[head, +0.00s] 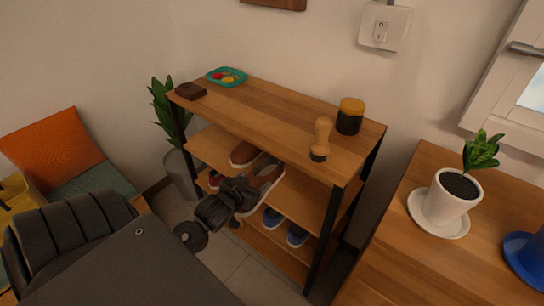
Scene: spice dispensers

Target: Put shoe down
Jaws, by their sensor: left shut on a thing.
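A wooden shoe rack (307,190) with black posts stands against the wall. My left gripper (246,190) reaches in at its front and is shut on a brown shoe (266,182) with a pale sole, at the middle shelf's level. The gripper hides part of this shoe, and I cannot tell whether its sole touches the shelf. A second brown shoe (244,154) sits further back on the middle shelf. A reddish shoe (215,178) shows partly at the left of the gripper. My right gripper is not in view.
Blue shoes (297,236) stand on the lower shelf. The rack's top holds a teal tray (214,79), a dark wallet-like item (190,91), a wooden-handled brush (321,138) and a jar (349,117). A potted plant (181,170) stands left; a wooden cabinet (425,260) stands right.

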